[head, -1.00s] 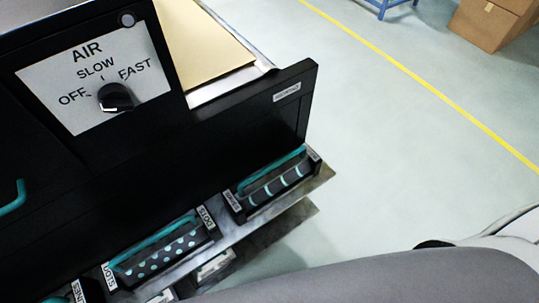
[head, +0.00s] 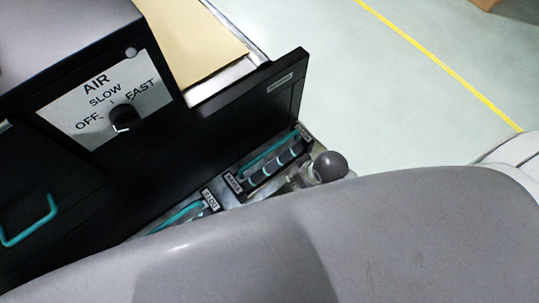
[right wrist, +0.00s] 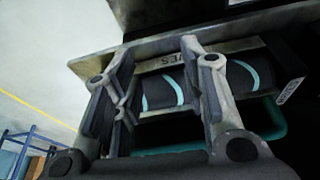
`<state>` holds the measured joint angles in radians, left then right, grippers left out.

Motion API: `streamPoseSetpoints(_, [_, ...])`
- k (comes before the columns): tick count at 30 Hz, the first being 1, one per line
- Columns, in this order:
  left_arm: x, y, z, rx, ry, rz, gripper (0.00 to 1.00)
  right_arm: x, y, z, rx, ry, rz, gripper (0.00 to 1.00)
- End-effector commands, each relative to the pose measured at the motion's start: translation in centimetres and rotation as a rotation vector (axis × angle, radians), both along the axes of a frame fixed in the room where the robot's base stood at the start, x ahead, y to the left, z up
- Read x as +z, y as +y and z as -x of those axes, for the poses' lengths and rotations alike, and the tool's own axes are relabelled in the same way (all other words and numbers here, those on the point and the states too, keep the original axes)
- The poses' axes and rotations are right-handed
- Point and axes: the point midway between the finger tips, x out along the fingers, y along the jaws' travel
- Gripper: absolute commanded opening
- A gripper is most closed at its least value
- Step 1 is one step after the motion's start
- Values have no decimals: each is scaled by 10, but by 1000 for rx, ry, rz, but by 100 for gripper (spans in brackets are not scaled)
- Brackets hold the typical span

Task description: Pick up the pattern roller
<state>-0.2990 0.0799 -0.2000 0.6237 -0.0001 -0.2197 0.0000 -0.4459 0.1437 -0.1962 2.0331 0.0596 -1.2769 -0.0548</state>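A dark roller with pale teal stripes (head: 270,172) lies in a black holder at the right end of the row under the machine, with a teal handle (head: 262,154) along it. In the right wrist view the striped roller (right wrist: 163,88) shows between and behind the fingers. My right gripper (right wrist: 160,72) is open, its two fingers apart in front of the roller; I cannot tell whether they touch it. In the head view only a bit of this gripper (head: 298,181) shows beside the holder. The dotted roller's holder is mostly hidden by my arm. My left gripper is out of view.
The black machine has an AIR knob (head: 124,117) and a tan sheet (head: 190,45) on top. A teal pull handle (head: 30,222) is at left. My grey right arm covers the bottom of the head view. Open floor (head: 400,110) lies to the right.

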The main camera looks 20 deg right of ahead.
Motion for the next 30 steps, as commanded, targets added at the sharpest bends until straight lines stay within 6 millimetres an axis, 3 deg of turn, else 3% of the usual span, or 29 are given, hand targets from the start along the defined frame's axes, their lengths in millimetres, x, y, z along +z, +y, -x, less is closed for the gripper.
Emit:
streamPoseSetpoints(1, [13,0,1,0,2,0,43,39,10,-11,52,-32,-13,39])
streamPoseSetpoints(3, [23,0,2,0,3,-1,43,87,32,-24,177,-71,-36,39])
streamPoseSetpoints(6, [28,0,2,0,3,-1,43,122,65,-36,394,-108,-56,39])
streamPoseSetpoints(9, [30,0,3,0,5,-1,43,140,90,-43,599,-131,-58,39])
streamPoseSetpoints(13, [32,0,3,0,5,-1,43,151,112,-50,867,-144,-38,39])
streamPoseSetpoints(18, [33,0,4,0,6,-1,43,148,118,-60,1188,-114,21,39])
streamPoseSetpoints(24, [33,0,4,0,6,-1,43,139,90,-78,1464,-27,100,39])
streamPoseSetpoints(30, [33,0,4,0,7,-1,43,136,59,-93,1595,50,139,39])
